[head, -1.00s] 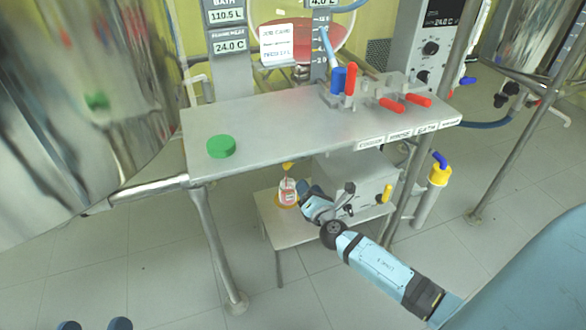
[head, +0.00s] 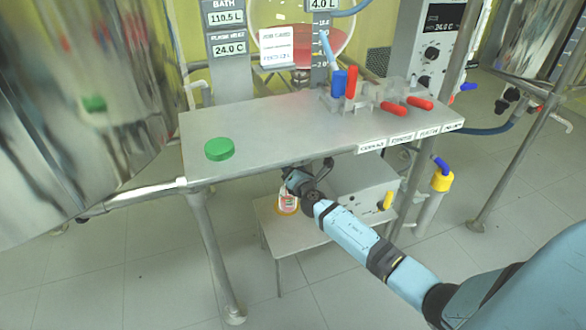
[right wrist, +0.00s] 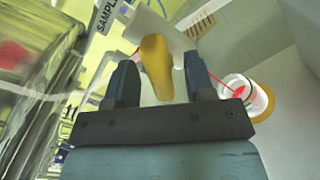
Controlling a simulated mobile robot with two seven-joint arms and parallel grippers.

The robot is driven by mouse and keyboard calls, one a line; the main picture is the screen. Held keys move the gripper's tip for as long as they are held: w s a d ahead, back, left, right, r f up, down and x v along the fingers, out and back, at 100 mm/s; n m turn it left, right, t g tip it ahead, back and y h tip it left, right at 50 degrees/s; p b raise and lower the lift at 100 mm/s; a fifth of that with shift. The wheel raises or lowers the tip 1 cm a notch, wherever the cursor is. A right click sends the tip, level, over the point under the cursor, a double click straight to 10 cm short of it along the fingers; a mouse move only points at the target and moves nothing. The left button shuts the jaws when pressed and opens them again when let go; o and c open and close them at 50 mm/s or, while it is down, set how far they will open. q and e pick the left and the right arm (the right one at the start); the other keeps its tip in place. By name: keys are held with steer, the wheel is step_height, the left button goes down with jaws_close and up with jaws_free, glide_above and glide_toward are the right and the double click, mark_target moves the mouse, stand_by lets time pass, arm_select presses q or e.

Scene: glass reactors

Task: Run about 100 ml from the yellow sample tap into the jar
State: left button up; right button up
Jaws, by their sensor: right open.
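The jar (head: 287,203) stands upright on a low shelf under the bench, with pinkish-red showing on it. In the right wrist view the white jar (right wrist: 243,95), with an orange-yellow base, is right of my fingers. A thin red line meets its mouth; I cannot tell whether it is running liquid. The yellow sample tap's handle (right wrist: 157,65) lies between my right gripper's fingers, with gaps on both sides. A "SAMPLE" label (right wrist: 105,14) is beside it. My right gripper (head: 288,174) is open above the jar and hides the tap in the head view. My left gripper is out of view.
The bench top (head: 270,128) overhangs the gripper closely. A green lid (head: 219,149) lies on it, and red and blue valve handles (head: 352,84) stand at the back. A bench leg (head: 213,250) stands left.

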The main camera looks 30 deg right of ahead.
steer(key=c, duration=0.9)
steer(key=shift+o, duration=0.2)
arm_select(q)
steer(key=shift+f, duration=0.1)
arm_select(e)
steer(key=shift+f+m+b, duration=0.2)
steer(key=shift+m+b, duration=0.75)
steer(key=shift+m, duration=0.75)
steer(key=m+b, duration=0.1)
steer(key=m, duration=0.2)
steer(key=shift+b, duration=0.3)
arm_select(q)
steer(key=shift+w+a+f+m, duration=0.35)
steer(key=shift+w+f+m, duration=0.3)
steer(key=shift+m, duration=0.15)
arm_select(e)
steer(key=shift+r+m, duration=0.1)
steer(key=shift+m, duration=1.3)
